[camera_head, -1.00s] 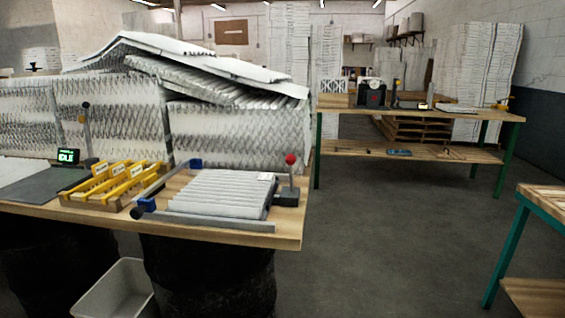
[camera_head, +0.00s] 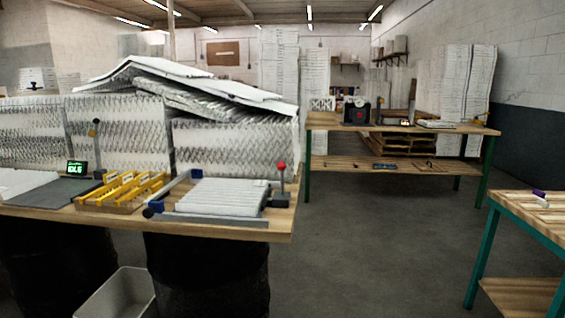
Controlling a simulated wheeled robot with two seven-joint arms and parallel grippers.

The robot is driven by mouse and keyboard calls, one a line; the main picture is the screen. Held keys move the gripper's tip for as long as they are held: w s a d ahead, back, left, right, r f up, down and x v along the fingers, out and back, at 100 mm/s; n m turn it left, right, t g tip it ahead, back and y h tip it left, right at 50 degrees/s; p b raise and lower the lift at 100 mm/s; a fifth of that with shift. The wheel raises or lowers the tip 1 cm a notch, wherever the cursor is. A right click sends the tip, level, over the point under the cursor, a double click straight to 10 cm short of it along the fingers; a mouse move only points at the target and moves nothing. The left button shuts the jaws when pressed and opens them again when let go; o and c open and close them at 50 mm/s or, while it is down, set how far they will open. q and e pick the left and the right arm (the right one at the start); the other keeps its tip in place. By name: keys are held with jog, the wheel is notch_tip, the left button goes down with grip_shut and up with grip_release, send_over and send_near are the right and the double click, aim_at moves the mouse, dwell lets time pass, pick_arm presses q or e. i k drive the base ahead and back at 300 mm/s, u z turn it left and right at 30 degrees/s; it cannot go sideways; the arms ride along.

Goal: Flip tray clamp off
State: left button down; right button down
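A tray clamp station stands at the right end of the near wooden table. It has a pleated white filter (camera_head: 222,196) lying flat, a grey bar (camera_head: 212,220) along its front edge, and a blue-ended frame bar (camera_head: 176,187) on its left. A lever with a red ball knob (camera_head: 281,167) stands upright on a dark block (camera_head: 279,200) at the right of the filter. Whether the clamp is on or off I cannot tell. Neither gripper is in view.
A yellow slotted rack (camera_head: 122,192) and a small display reading IDLE (camera_head: 76,168) are left of the filter. Stacked filters (camera_head: 225,145) rise behind. A grey bin (camera_head: 116,294) is on the floor below. Another bench (camera_head: 395,128) stands behind; a green-legged table (camera_head: 530,215) is right. Floor between is clear.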

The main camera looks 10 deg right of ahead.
aim_at(281, 166)
jog(key=i, duration=1.5)
